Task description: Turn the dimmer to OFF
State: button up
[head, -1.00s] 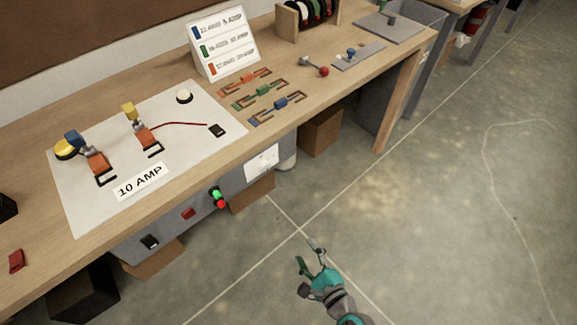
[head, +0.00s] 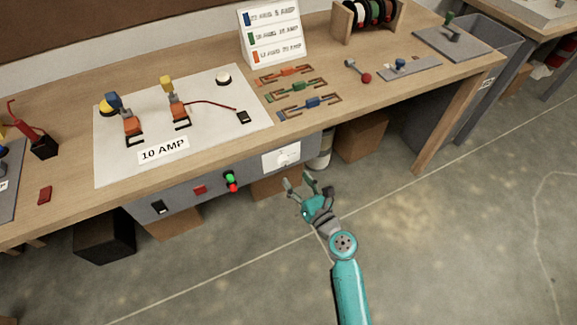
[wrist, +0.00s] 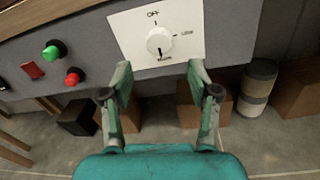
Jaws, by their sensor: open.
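The dimmer is a round white knob (wrist: 159,41) on a white plate (wrist: 190,20), on the grey panel under the bench's front edge. In the wrist view OFF is printed above the knob, a label that looks like LOW is to its right, and a small unclear label is below. A dark mark on the knob's lower part points down, toward the lower label. In the head view the plate (head: 270,162) shows small. My gripper (head: 298,181) is open and empty, in front of and below the plate. In the wrist view its fingertips (wrist: 160,75) are spread below the knob, apart from it.
Left of the plate, the panel carries a green button (wrist: 54,49), a red button (wrist: 74,76) and a red switch (wrist: 33,70). A striped canister (wrist: 258,85) and cardboard boxes (head: 362,136) stand under the bench. The wooden top (head: 340,100) overhangs above. Floor in front is clear.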

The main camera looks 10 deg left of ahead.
aim_at(285, 164)
jog(key=shift+x, duration=3.15)
jog(key=c, duration=1.2)
